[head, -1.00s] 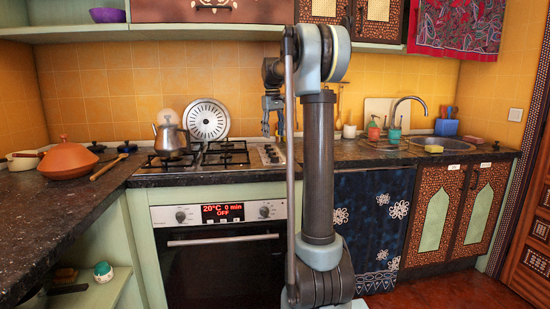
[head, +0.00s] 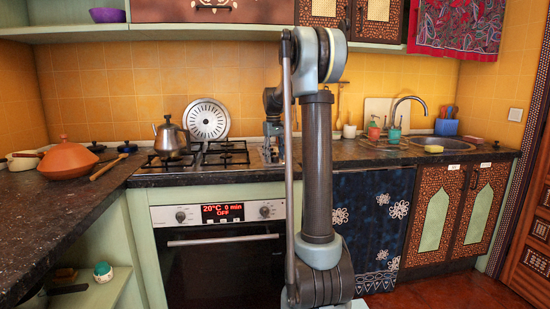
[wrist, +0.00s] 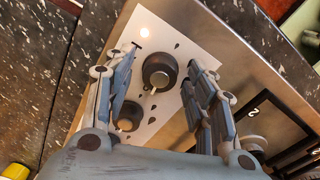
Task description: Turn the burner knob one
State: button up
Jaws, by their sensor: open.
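The steel hob (head: 218,160) is set in the dark countertop. My gripper (head: 272,161) is lowered over its right end, where the control panel is. In the wrist view two dark round burner knobs show on the light panel: one further from the gripper base (wrist: 160,71) and one nearer to it (wrist: 130,117). My gripper (wrist: 164,62) is open, with one finger to each side of the farther knob. I cannot tell whether either finger touches it. The nearer knob lies close to the left finger. In the head view the knobs are hidden or too small to tell.
A kettle (head: 171,140) and a round metal lid (head: 207,119) stand at the hob's left and back. Below is the oven (head: 222,260) with its own front knobs. The sink (head: 432,149) is to the right. An orange tagine (head: 67,160) stands on the left counter.

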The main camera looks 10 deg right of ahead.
jog(key=shift+c, duration=0.3)
jog(key=c, duration=1)
jog(key=shift+m, duration=0.6)
jog(key=o, duration=1.1)
jog(key=shift+c, duration=0.2)
